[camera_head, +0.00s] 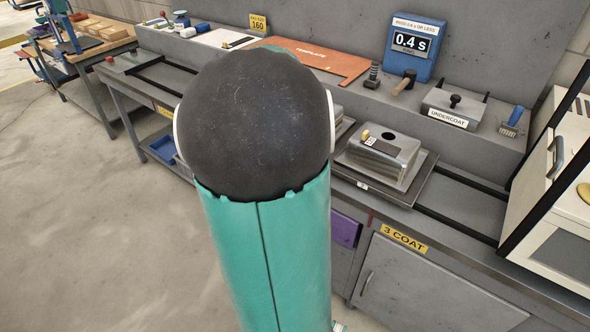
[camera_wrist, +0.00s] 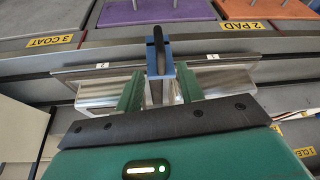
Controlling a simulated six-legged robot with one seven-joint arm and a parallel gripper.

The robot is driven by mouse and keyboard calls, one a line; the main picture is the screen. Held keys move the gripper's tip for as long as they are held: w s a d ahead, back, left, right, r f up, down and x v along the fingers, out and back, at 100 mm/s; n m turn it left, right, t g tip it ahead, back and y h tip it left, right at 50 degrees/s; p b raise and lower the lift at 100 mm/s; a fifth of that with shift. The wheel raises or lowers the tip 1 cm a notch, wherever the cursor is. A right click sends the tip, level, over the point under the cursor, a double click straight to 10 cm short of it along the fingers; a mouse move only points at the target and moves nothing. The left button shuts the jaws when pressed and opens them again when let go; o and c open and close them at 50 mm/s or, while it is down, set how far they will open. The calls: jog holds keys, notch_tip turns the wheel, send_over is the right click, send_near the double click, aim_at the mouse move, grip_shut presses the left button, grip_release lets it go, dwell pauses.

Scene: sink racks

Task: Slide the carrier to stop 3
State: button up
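The carrier (camera_head: 415,188), a metal tray with silver blocks on it, sits on the dark bench rails. In the head view my arm hides its left part. In the wrist view the tray (camera_wrist: 75,72) lies between the yellow 3 COAT label (camera_wrist: 50,41) and the 2 PAD label (camera_wrist: 244,26). The 3 COAT label also shows in the head view (camera_head: 403,238), below the carrier. A blue upright handle (camera_wrist: 154,66) stands mid-carrier. My gripper (camera_wrist: 160,90) has its green fingers apart on either side of this handle. Firm contact is not visible.
Dark rails (camera_head: 465,220) run clear to the right, towards a white cabinet (camera_head: 560,190). A ledge behind holds an UNDERCOAT box (camera_head: 452,107), a blue 0.4 s display (camera_head: 412,45), a brush (camera_head: 511,120) and an orange template (camera_head: 320,60). Purple (camera_wrist: 155,10) and orange panels lie along the bench front.

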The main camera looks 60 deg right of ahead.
jog(key=x, duration=1.3)
jog(key=shift+f, duration=0.2)
grip_shut()
